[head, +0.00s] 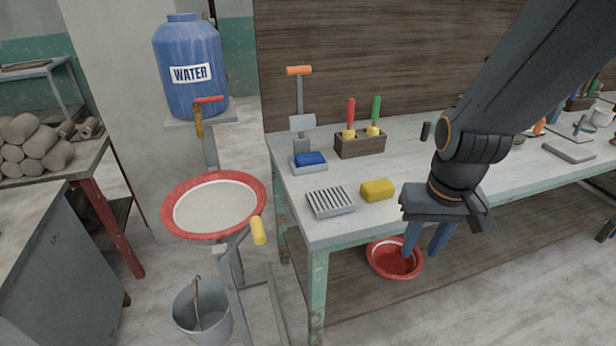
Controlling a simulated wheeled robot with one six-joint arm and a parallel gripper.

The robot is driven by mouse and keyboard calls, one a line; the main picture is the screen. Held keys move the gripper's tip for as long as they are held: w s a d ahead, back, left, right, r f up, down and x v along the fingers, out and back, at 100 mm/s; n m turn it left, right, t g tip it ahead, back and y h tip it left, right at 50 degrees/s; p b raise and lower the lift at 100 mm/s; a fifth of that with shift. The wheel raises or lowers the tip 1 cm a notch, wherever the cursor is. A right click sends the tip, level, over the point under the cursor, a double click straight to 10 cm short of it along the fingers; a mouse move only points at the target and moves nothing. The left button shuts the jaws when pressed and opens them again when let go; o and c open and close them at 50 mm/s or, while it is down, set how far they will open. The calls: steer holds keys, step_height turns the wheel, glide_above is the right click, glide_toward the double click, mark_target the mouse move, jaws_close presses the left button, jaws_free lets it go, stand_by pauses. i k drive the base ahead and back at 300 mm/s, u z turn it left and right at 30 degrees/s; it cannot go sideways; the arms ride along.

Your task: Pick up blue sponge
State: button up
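The blue sponge (310,158) lies in a small pale tray (296,168) at the left part of the workbench, below an upright stand with an orange handle (299,71). My gripper (422,253) points down near the bench's front edge, to the right of and nearer than the sponge, well apart from it. Its two blue-grey fingers are spread with an empty gap between them. The lower fingers show in front of the red basin under the bench.
A yellow sponge (378,190) and a slatted rack (331,202) lie in front of the blue sponge. A wooden holder (360,145) with red- and green-handled tools stands behind. A red-rimmed washbasin (258,190) stands left of the workbench (340,230). A red basin (378,268) sits below.

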mark_target(309, 159)
steer(key=z, duration=0.5)
steer(key=i, duration=1.05)
steer(key=u, duration=0.2)
